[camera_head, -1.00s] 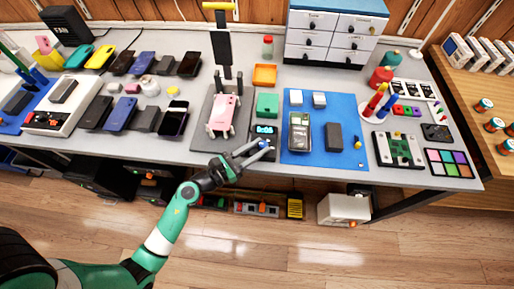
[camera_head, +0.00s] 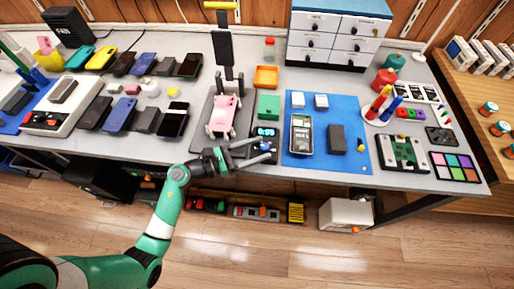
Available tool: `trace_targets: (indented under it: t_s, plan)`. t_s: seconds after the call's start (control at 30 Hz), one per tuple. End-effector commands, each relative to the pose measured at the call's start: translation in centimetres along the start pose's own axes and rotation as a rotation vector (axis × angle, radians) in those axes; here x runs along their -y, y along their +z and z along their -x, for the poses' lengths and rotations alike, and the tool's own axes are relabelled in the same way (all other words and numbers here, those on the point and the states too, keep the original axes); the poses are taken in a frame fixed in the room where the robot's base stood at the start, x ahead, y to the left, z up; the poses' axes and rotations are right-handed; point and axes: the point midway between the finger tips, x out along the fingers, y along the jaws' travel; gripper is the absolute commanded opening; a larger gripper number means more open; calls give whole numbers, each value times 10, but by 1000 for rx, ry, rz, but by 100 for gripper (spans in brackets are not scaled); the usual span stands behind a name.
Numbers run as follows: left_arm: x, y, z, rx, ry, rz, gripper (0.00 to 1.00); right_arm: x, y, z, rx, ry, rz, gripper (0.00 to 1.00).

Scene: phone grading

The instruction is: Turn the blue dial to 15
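The small black timer (camera_head: 264,132) stands near the table's front edge, between the pink phone's stand and the blue mat. Its lit display seems to read 0:05, but the digits are small. The blue dial (camera_head: 265,146) shows just below the display. My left gripper (camera_head: 267,151) reaches in from the lower left, its two grey fingers spread apart around the dial. I cannot tell whether a finger touches it. My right gripper is not in view.
A pink phone (camera_head: 223,115) sits in a stand to the left of the timer. A green box (camera_head: 269,106) stands right behind it. The blue mat (camera_head: 345,118) with a phone and parts lies to the right. The floor in front is clear.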

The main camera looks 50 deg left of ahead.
Motion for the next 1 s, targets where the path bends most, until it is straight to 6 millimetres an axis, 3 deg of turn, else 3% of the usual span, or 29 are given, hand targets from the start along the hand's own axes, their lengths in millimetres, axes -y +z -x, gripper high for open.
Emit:
trace_targets:
  t_s: [0.37, 0.47, 0.8, 1.0]
  plan:
    - [-1, 1, 6, 0, 2, 1, 64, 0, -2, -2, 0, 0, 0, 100]
    - [-2, 2, 21, -1, 6, 2, 64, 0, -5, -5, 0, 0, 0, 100]
    - [-2, 2, 98, 0, 8, 2, 64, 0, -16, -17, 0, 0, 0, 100]
    - [0, 0, 116, 0, 2, 0, 64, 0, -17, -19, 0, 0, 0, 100]
